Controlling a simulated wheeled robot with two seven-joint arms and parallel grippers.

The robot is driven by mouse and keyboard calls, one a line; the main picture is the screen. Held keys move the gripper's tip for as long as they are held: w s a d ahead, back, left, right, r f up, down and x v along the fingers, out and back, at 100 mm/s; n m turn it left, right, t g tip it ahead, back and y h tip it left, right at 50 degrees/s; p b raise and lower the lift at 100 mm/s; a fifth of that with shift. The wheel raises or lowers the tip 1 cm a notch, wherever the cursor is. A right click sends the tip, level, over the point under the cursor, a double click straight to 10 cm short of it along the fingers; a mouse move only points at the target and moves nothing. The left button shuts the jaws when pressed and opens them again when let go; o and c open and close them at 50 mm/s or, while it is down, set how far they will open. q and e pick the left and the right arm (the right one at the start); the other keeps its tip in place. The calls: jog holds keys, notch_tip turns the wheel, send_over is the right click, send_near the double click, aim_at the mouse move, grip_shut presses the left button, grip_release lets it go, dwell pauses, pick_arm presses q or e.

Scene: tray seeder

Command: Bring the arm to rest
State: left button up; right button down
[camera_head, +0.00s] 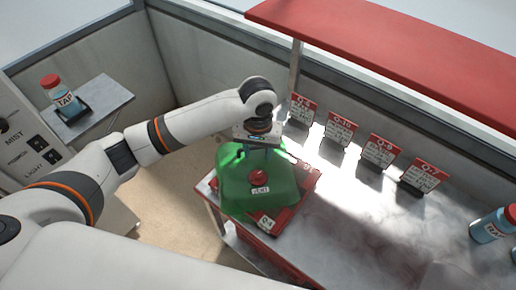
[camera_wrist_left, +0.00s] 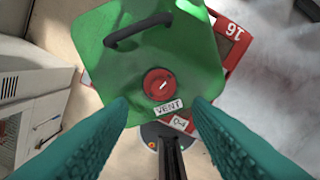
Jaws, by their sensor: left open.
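My left arm reaches in from the left. Its gripper (camera_head: 260,152) is over the green cover (camera_head: 235,190), pointing down. In the left wrist view the teal fingers (camera_wrist_left: 160,103) stand wide apart with nothing between them. The green cover (camera_wrist_left: 200,65) has a black handle (camera_wrist_left: 138,30), a red knob (camera_wrist_left: 158,84) and a VENT label. I cannot tell the exact gap between fingertips and cover. The cover sits on a red tray (camera_head: 304,182) at the counter's left end. My right gripper is not in view.
Several red-topped cards (camera_head: 340,130) stand along the counter's (camera_head: 330,235) back. A TAP bottle (camera_head: 490,226) is at the right edge, another (camera_head: 64,95) on the left side shelf (camera_head: 102,98). A red canopy (camera_head: 400,50) overhangs the back. A MIST/LIGHT panel (camera_head: 18,125) is left.

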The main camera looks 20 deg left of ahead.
pick_arm(q)
jog(key=s+d+f+m+t+h, duration=0.2)
jog(key=s+d+f+m+h, duration=0.15)
jog(key=s, duration=0.75)
jog(key=s+a+f+t+y, duration=0.2)
jog(key=s+a+y, duration=0.1)
jog(key=s+a, duration=0.8)
notch_tip(320, 180, down, 30)
jog(key=s+g+b, duration=0.2)
jog(key=b, duration=0.1)
jog(key=s+a+f, duration=0.2)
jog(key=s+f, duration=0.6)
jog(key=s+a+f+g+b, duration=0.1)
jog(key=s+f, duration=0.6)
jog(key=f, duration=0.1)
jog(key=shift+s+a+f+b, duration=0.3)
jog(key=shift+s+a, duration=0.05)
